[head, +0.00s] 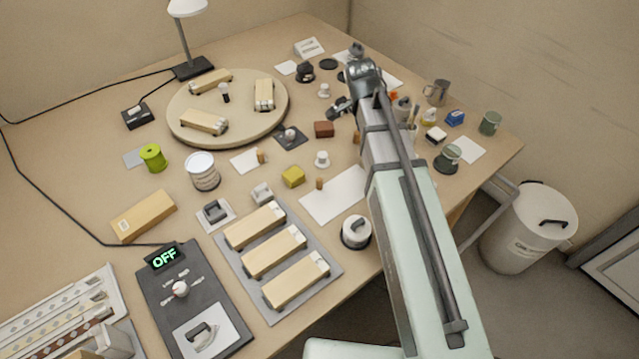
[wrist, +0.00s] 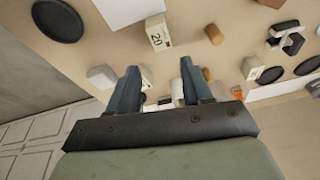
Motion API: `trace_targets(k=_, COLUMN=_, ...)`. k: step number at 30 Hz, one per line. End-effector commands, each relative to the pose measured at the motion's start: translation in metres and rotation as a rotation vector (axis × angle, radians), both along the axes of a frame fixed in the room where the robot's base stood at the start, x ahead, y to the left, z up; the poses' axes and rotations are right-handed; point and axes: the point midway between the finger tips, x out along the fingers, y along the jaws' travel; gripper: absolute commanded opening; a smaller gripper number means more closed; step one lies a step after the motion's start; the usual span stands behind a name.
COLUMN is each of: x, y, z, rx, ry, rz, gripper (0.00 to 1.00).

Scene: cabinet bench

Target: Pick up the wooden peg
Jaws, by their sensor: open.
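Several small wooden pegs stand on the bench in the head view: one on a white card (head: 261,156), one by the large white sheet (head: 319,184), and one partly hidden beside my arm (head: 357,138). I cannot tell which one the task means. My gripper (head: 341,107) is above the back right of the bench, largely hidden by my arm. In the wrist view my gripper (wrist: 160,67) is open, with nothing between its fingers.
A round wooden turntable (head: 185,130) carries several wooden blocks. A grey tray (head: 325,268) with wooden blocks and a control panel (head: 215,275) are in front. Cups and small items crowd the right side. A white bin (head: 525,228) stands beyond the bench edge.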

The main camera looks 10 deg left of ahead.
Motion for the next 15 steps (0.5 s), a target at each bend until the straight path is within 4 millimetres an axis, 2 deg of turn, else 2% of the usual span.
trace_targets(k=1, x=-0.019, y=0.024, z=0.003, rx=0.032, ry=0.025, rz=0.022, gripper=0.5)
trace_targets(k=3, x=-0.04, y=0.052, z=0.005, rx=0.073, ry=0.064, rz=0.046, gripper=0.5)
trace_targets(k=6, x=-0.065, y=0.082, z=0.01, rx=0.117, ry=0.11, rz=0.074, gripper=0.5)
trace_targets(k=10, x=-0.088, y=0.107, z=0.013, rx=0.153, ry=0.154, rz=0.102, gripper=0.5)
trace_targets(k=15, x=-0.1, y=0.118, z=0.012, rx=0.169, ry=0.178, rz=0.114, gripper=0.5)
